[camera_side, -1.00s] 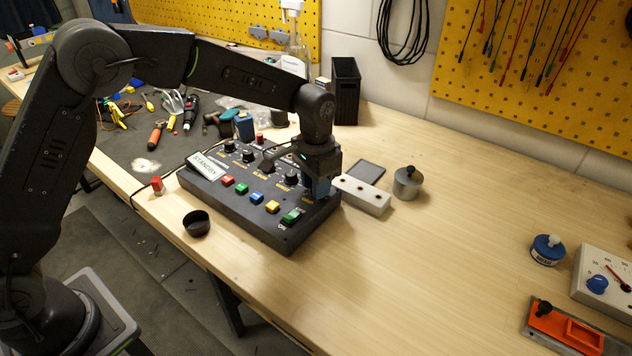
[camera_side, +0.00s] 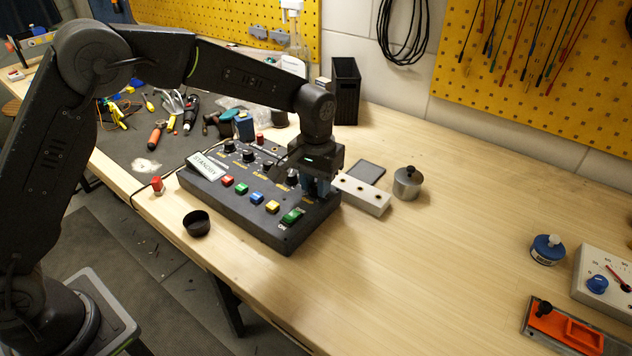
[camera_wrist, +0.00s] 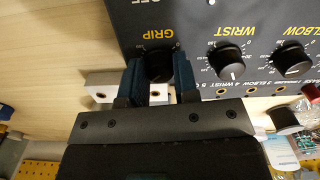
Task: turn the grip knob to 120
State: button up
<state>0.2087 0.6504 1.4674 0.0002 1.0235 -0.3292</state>
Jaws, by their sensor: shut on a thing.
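The grip knob (camera_wrist: 158,66) is black and round, under the yellow GRIP label in the wrist view. My gripper (camera_wrist: 158,76) is shut on it, with one blue finger on each side. The knob's pointer and the end of its scale are too hidden and dark to read. The control box (camera_side: 240,216) is dark, with coloured buttons, and sits on the bench. In the side view, my gripper (camera_side: 316,186) is down at the box's right end and hides the knob.
The wrist knob (camera_wrist: 230,66) and elbow knob (camera_wrist: 293,60) stand beside the grip knob. A white block with holes (camera_side: 362,195) lies close to my gripper. A metal pot (camera_side: 407,184) and a black cup (camera_side: 196,224) stand nearby. The bench's right middle is clear.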

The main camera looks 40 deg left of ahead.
aim_at(316, 185)
jog(key=shift+n, duration=0.4)
jog(key=o, duration=0.9)
jog(key=shift+o, duration=0.2)
notch_tip(316, 185, up, 14)
dwell(0.3)
